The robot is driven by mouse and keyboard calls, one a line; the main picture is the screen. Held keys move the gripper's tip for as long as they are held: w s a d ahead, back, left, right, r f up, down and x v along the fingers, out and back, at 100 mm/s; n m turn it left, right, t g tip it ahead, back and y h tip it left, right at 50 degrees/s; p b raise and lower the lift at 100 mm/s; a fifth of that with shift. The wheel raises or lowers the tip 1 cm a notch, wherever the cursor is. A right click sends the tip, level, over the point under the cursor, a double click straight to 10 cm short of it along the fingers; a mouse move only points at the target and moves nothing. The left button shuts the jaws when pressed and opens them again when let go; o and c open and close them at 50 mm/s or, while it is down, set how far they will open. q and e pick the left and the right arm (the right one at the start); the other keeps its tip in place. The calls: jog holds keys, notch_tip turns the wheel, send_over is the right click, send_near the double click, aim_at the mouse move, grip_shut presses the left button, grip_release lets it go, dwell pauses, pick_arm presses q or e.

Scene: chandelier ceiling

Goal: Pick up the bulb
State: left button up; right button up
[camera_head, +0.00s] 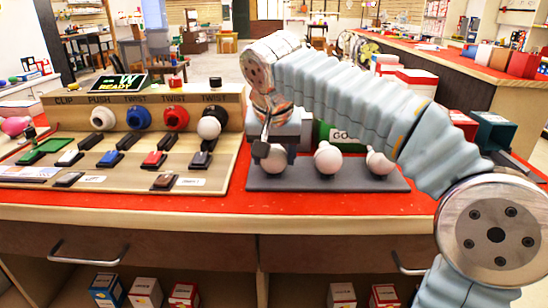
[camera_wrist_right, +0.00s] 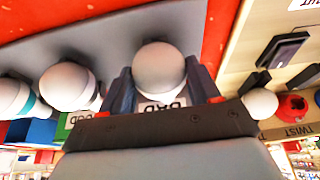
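Three white bulbs stand in a row on a dark grey tray (camera_head: 300,184) on the red table: a left bulb (camera_head: 274,161), a middle bulb (camera_head: 328,158) and a right bulb (camera_head: 380,163). My right gripper (camera_head: 266,150) reaches down at the left bulb and hides part of it. In the right wrist view, this bulb (camera_wrist_right: 159,70) lies between the two spread fingers of my right gripper (camera_wrist_right: 163,90). Whether the fingers touch it is unclear. The bulb still appears at tray level. My left gripper is out of view.
A wooden test board (camera_head: 120,140) with coloured sockets, switches and a READY display (camera_head: 118,83) stands left of the tray. A green GOOD bin (camera_head: 338,137) and a bin marked BAD (camera_wrist_right: 172,104) stand behind the tray. Boxes sit on the shelf below.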

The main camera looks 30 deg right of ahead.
jog(key=c, duration=0.4)
jog(key=shift+o, duration=0.2)
jog(key=shift+r, duration=0.1)
